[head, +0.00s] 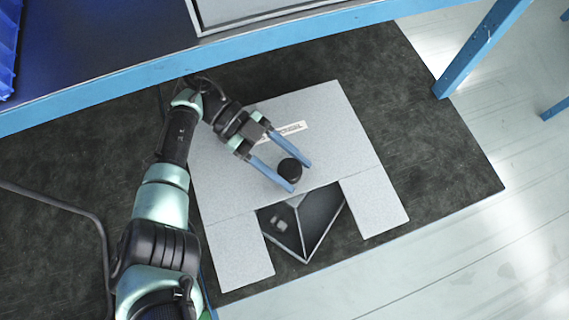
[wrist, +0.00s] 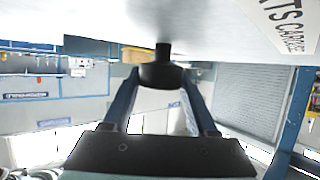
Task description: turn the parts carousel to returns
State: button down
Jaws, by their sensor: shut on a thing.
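The parts carousel is under a grey speckled cover (head: 345,150) with a white label (head: 287,130); the label's end shows in the wrist view (wrist: 288,22). A round black knob (head: 289,170) stands on the cover. My gripper (head: 301,177) is shut on the knob, one blue finger on each side; the knob also shows between the fingers in the wrist view (wrist: 160,73). Through the cut-out, dark carousel compartments (head: 321,211) show, split by a pale divider. The left one holds a small light grey item (head: 281,224). The rest of the carousel is hidden; no returns marking is readable.
A blue-edged bench (head: 250,46) runs across behind the cover, with a blue leg (head: 480,48) at right. A dark mat (head: 440,150) lies around the cover. A cable (head: 70,208) lies at left. Pale floor at right is clear.

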jog(key=shift+f+m+g+y+b, duration=0.2)
jog(key=shift+m+g+y+b, duration=0.6)
jog(key=shift+b, duration=0.45)
jog(key=shift+f+m+g+y+b, duration=0.15)
jog(key=shift+m+g+y+b, duration=0.65)
jog(key=shift+b, duration=0.4)
jog(key=m+y+b, duration=0.1)
jog(key=b, duration=0.2)
jog(key=shift+m+g, duration=0.4)
jog(key=shift+r+m+g+y+b, duration=0.3)
jog(key=shift+m+y+b, duration=0.1)
jog(key=shift+b, duration=0.55)
jog(key=shift+c, duration=1)
grip_release()
jog(key=shift+r+p, duration=0.2)
jog(key=shift+p, duration=0.5)
